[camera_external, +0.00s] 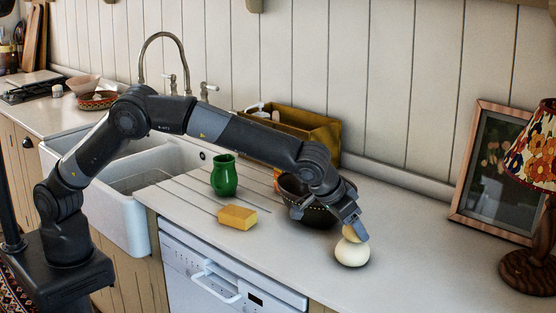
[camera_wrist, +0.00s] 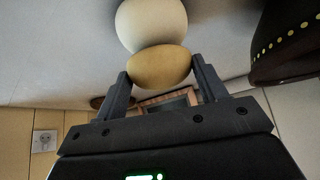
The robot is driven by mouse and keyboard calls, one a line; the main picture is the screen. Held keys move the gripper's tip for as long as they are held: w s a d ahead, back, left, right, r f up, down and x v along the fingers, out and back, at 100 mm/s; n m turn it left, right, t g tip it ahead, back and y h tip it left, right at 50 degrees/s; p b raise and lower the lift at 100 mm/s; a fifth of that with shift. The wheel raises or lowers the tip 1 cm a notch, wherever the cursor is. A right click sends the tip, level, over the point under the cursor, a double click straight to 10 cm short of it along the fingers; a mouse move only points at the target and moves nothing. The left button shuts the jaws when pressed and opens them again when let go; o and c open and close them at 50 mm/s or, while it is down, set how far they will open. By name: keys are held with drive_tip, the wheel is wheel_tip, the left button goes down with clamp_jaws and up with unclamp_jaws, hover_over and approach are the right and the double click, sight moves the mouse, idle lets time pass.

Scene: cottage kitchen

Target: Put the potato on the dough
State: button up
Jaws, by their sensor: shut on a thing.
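The yellowish-brown potato (camera_external: 349,235) is between the fingers of my gripper (camera_external: 356,229), and it also shows in the wrist view (camera_wrist: 159,68). My gripper is shut on the potato, with one finger at each side of it in the wrist view (camera_wrist: 160,74). The round cream-white dough (camera_external: 351,253) sits on the counter directly below the potato. In the wrist view the dough (camera_wrist: 150,24) lies just beyond the potato, and their outlines meet. I cannot tell whether they press together. The fingers partly hide the potato in the external view.
A dark bowl with a dotted rim (camera_external: 308,213) stands close behind and left of my gripper. A yellow sponge (camera_external: 237,217), a green jug (camera_external: 224,177) and a yellow-brown box (camera_external: 318,130) are further left. A picture frame (camera_external: 476,205) and lamp (camera_external: 536,270) stand right. The front right counter is clear.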

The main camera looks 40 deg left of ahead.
drive_tip(key=shift+f, duration=0.15)
drive_tip(key=o, duration=1.1)
